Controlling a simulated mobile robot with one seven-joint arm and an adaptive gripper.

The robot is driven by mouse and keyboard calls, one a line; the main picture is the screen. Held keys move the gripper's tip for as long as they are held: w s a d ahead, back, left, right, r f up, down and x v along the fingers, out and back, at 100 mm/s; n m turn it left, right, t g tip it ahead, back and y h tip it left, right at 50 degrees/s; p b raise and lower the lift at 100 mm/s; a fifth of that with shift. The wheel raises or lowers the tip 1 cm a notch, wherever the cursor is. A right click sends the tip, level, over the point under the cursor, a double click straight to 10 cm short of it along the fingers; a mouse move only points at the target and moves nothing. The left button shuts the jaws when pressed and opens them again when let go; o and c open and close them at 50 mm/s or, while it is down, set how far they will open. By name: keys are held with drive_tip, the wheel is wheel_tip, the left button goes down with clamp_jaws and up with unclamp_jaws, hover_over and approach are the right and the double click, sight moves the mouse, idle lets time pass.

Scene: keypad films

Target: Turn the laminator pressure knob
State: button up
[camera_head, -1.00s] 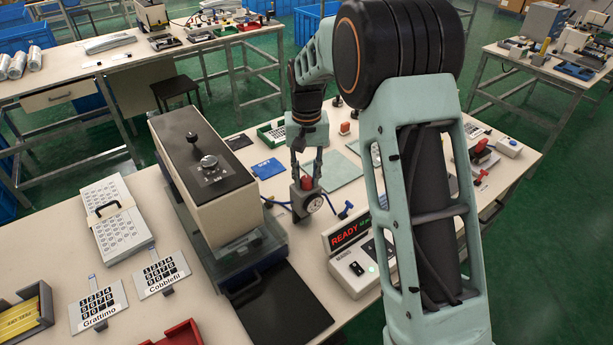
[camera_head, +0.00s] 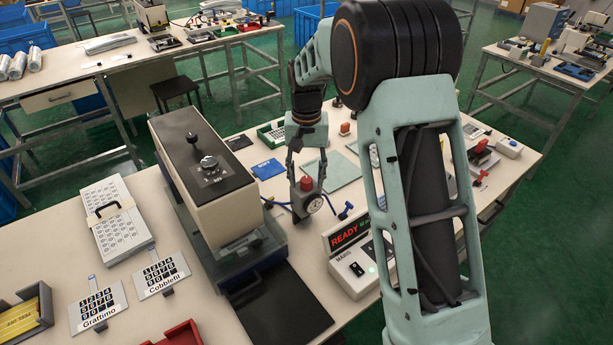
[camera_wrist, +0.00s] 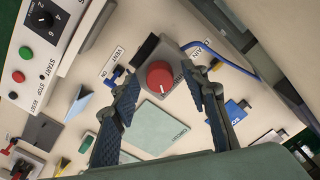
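The red knob (camera_head: 307,183) sits on a grey block with a round white gauge (camera_head: 314,205), on the table right of the large cream and black machine (camera_head: 222,195). The red knob also shows in the wrist view (camera_wrist: 159,75), on top of its grey block. My gripper (camera_head: 307,172) is above the knob and pointing down. In the wrist view my gripper (camera_wrist: 163,84) is open, one finger on each side of the knob, with visible gaps. The exact height of the fingertips against the knob is hard to tell.
A blue hose (camera_wrist: 228,61) and a blue valve handle (camera_wrist: 117,76) flank the block. A control box with a READY display (camera_head: 350,234) stands in front. A greenish flat sheet (camera_wrist: 168,127) lies nearby. The cream machine has its own black dial (camera_head: 208,163) on top.

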sight(307, 179)
wheel_tip(307, 179, up, 12)
idle(0.6)
